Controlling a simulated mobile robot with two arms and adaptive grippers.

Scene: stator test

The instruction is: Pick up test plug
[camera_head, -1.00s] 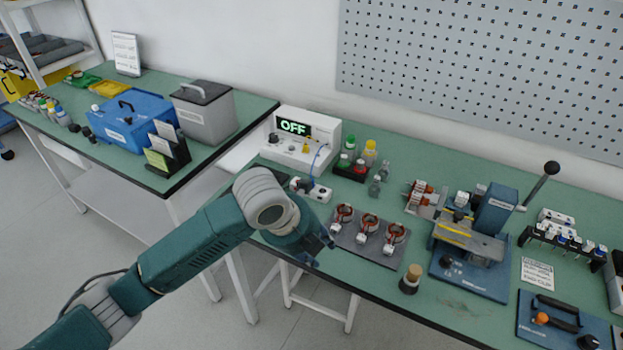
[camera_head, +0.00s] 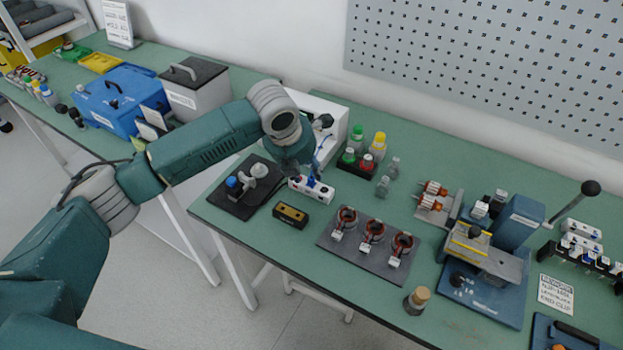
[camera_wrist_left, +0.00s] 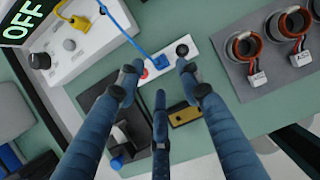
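The test plug (camera_wrist_left: 160,62) is small and blue, with a blue cable looping from the tester. It sits on a white socket block (camera_wrist_left: 193,45) with red and black round parts at its sides. My left gripper (camera_wrist_left: 158,76) is open above the block, with its fingers spread around the near side and flanks of the plug. No grip on the plug shows. In the head view my left gripper (camera_head: 300,165) hangs over the socket block (camera_head: 325,192) and partly hides it and the tester behind. My right gripper is not in view.
The white tester (camera_wrist_left: 70,45) reads OFF, left in the wrist view. A dark tray of copper-wound stators (camera_head: 352,252) lies right of the block. A yellow-black box (camera_head: 291,215) and a dark stand (camera_head: 240,205) are close by. Bottles (camera_head: 378,145) stand behind.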

